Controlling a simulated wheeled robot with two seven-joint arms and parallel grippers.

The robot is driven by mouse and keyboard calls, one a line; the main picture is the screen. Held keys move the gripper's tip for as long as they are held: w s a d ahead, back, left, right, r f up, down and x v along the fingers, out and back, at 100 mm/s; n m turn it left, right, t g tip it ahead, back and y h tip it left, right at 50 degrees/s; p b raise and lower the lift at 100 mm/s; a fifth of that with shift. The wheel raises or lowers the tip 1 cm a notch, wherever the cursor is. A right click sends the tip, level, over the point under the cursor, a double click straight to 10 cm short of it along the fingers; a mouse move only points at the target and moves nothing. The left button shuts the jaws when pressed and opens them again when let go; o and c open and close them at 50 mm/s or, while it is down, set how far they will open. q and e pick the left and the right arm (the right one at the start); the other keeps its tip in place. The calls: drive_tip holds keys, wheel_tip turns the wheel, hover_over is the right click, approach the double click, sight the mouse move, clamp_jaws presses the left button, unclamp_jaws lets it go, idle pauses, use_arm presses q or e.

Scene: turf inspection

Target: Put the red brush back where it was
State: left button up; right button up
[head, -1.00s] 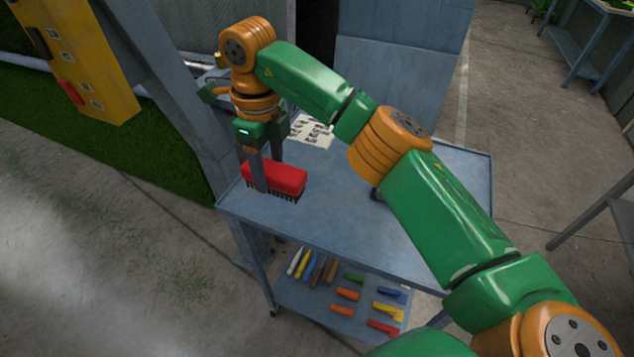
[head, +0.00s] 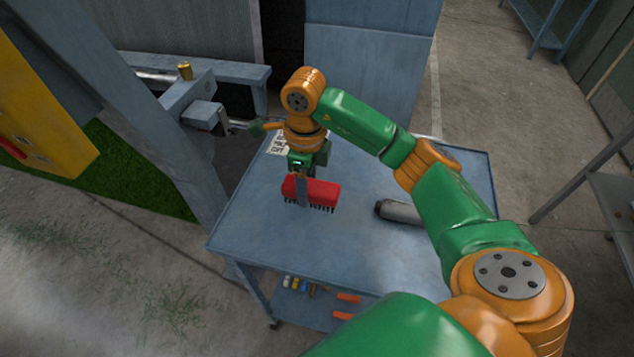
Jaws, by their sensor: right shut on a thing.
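The red brush (head: 324,194) has a red block back and dark bristles pointing down. It is over the left part of the blue table top (head: 262,240). My right gripper (head: 303,192) points down and is shut on the brush, with one finger showing across its near side. I cannot tell whether the bristles touch the table top. My left gripper is not in view.
A grey cylinder (head: 399,211) lies on the table, right of the brush, partly behind my arm. A printed sheet (head: 278,145) lies at the back. The lower shelf (head: 312,312) holds orange pieces and other small tools. A yellow panel (head: 40,100) stands at left.

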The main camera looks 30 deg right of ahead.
sight(315, 182)
drive_tip(key=f+p, duration=0.1)
drive_tip(key=f, duration=0.1)
drive_tip(key=d+f+p, duration=0.1)
drive_tip(key=f, duration=0.2)
drive_tip(key=shift+s+d, duration=0.15)
drive_tip(key=shift+d, duration=0.05)
drive_tip(key=shift+f, duration=0.3)
drive_tip(key=o, duration=1.3)
wheel_tip(315, 182, up, 6)
drive_tip(key=shift+d+f+b, duration=0.1)
drive_tip(key=shift+f+b, duration=0.1)
drive_tip(key=shift+b, duration=0.6)
wheel_tip(315, 182, up, 6)
drive_tip(key=shift+r+p, duration=0.25)
drive_tip(key=shift+p, duration=0.35)
drive_tip(key=shift+s, duration=0.1)
drive_tip(key=shift+f, duration=0.1)
